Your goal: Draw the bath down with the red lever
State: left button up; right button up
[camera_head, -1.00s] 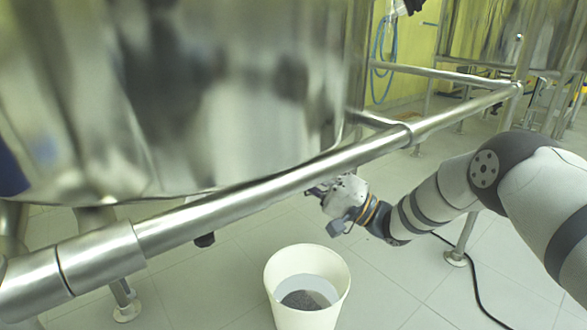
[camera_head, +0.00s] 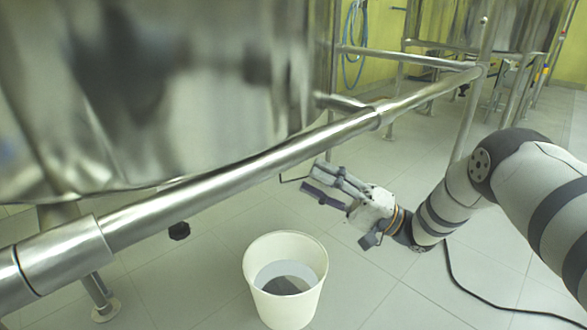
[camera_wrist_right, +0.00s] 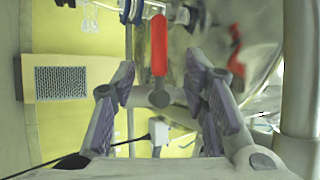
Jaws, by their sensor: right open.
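The red lever (camera_wrist_right: 159,45) shows in the right wrist view, its red grip pointing up the picture, above a round grey pivot. It lies between the two fingers in the picture; neither is seen touching it. My right gripper (camera_head: 313,182) is open and empty, below the steel rail in the head view, pointing left. The large polished steel bath (camera_head: 200,90) fills the upper left of the head view. The lever is not visible in the head view. My left gripper is not in view.
A cream bucket (camera_head: 288,305) with grey contents stands on the floor, left of and below my right gripper. The steel rail (camera_head: 250,162) crosses above it. A dark knob (camera_head: 179,231) shows beneath the bath. A black cable (camera_head: 480,300) lies on the floor at right.

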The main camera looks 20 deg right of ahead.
jog(key=shift+s+d+f, duration=0.15)
jog(key=shift+d, duration=0.05)
